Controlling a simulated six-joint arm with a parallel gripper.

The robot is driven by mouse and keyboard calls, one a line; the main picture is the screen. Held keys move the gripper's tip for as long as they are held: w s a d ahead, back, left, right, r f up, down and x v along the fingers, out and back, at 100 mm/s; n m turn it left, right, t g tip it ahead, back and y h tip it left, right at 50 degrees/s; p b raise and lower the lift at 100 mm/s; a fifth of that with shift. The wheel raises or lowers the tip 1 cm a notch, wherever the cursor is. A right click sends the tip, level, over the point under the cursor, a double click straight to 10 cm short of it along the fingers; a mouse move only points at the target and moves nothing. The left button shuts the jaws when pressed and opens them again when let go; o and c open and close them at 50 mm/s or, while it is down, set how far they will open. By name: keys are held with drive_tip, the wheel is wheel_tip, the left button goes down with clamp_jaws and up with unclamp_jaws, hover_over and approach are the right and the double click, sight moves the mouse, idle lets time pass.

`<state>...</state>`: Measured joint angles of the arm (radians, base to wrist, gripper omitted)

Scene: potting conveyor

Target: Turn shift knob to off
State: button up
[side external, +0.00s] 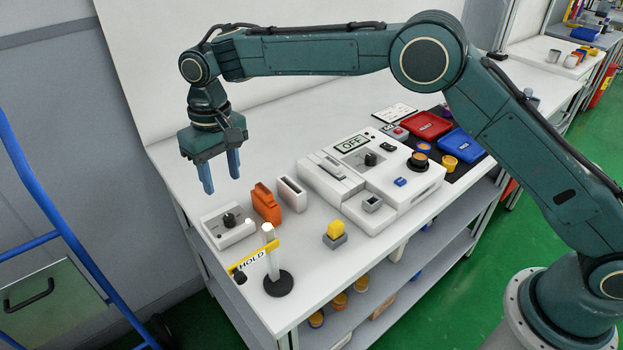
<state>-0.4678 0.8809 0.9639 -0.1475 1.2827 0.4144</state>
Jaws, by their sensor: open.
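Two black knobs show, and I cannot read which is the shift knob. One knob (230,220) is on a small white box (217,237) at the left end of the table. The other knob (371,159) is on the large white console (322,187), next to a plate reading OFF (352,143). The pointing direction of either knob is too small to tell. My gripper (220,183) is open and empty, fingers down. In the picture it is above the small white box, apart from everything.
An orange block (266,203) and a white block (291,194) stand beside the small box. A post with a yellow HOLD sign (254,258) stands in front. A yellow button (335,229) is at the front edge. Red (428,125) and blue (461,144) trays lie behind the console.

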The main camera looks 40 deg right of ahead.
sight(229, 217)
drive_tip(key=f, duration=1)
drive_tip(key=shift+a, duration=0.2)
clamp_jaws()
